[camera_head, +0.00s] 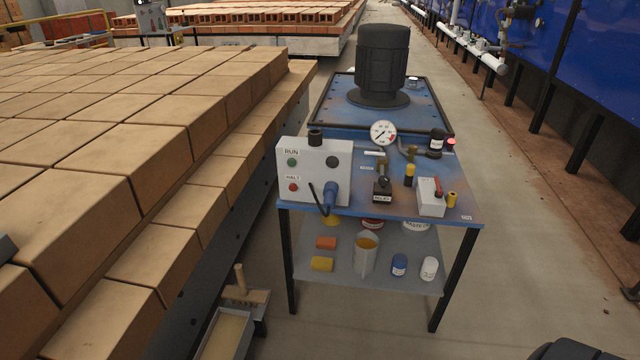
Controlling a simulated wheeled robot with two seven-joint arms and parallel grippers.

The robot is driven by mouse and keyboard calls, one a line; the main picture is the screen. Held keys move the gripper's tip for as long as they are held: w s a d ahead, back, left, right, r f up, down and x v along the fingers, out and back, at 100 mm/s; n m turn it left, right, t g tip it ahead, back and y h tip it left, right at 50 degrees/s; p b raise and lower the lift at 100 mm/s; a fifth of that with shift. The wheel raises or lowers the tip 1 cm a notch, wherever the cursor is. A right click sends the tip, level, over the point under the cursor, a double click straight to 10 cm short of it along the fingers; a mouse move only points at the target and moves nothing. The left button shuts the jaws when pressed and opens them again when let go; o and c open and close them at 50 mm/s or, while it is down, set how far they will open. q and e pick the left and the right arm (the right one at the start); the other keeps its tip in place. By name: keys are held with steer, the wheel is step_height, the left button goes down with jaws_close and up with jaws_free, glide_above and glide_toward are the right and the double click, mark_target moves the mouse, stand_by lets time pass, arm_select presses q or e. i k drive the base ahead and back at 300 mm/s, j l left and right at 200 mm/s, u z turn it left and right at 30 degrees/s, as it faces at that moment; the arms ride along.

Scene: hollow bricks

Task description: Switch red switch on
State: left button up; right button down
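A white box (429,201) stands at the right of the blue table top, with a red switch lever (438,187) on its upper right side. The lever looks raised and tilted; I cannot tell whether it is on or off. A grey control box (315,172) stands at the table's left, marked RUN beside a green button (292,162) and HALT beside a red button (293,187). Neither of my grippers shows clearly; only dark parts enter at the bottom right corner and left edge, away from the table.
The blue table (463,210) also carries a pressure gauge (383,133), a black relay box (382,192) and small yellow-capped parts. A large dark motor (382,60) stands behind. Stacked bricks (150,140) fill the left. The floor right of the table is clear.

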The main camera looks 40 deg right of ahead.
mark_target(439, 194)
steer(key=z, duration=2)
steer(key=i+l+u, duration=0.45)
steer(key=i, duration=0.3)
steer(key=i+l+u, duration=0.45)
steer(key=i+l, duration=0.2)
steer(key=l, duration=0.1)
